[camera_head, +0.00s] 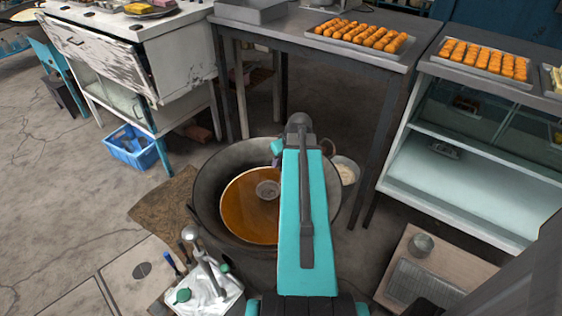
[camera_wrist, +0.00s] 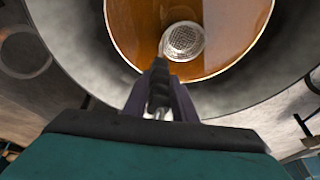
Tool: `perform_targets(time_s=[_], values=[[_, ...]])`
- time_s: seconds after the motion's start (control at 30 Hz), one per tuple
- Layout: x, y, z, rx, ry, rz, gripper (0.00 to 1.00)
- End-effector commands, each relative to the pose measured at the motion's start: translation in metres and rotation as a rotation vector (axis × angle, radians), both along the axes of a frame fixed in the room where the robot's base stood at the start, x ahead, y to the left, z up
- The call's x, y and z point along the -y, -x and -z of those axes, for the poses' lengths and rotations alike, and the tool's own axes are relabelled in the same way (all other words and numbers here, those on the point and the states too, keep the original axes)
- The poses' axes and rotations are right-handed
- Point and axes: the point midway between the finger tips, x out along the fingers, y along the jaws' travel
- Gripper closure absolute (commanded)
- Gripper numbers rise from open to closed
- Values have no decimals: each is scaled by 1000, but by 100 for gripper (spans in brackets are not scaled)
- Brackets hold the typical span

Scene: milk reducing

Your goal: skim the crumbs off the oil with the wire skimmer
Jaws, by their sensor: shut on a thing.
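A wide dark wok (camera_head: 206,188) stands on the floor and holds orange-brown oil (camera_head: 246,212). It also shows in the wrist view, with the oil (camera_wrist: 135,38) at the top and the grey wok wall (camera_wrist: 75,45) around it. The round mesh head of the wire skimmer (camera_wrist: 183,41) is over or at the oil surface; I cannot tell how deep it is. It shows in the head view (camera_head: 267,189) near the oil's far edge. My gripper (camera_wrist: 160,98) is shut on the skimmer's handle. I see no distinct crumbs on the oil. My arm hides the wok's right part.
A small bowl with pale contents (camera_head: 346,172) sits right of the wok. Trays of orange fried pieces (camera_head: 362,36) (camera_head: 484,62) lie on the tables behind. A blue crate (camera_head: 130,147) is at the left. A low wooden table (camera_head: 446,262) stands front right. The left floor is open.

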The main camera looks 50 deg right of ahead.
Motion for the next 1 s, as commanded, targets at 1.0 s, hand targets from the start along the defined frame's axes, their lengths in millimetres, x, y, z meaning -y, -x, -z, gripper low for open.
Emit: perform_targets(time_s=[1.0], values=[[-1, -1, 54, 1, 0, -1, 100]])
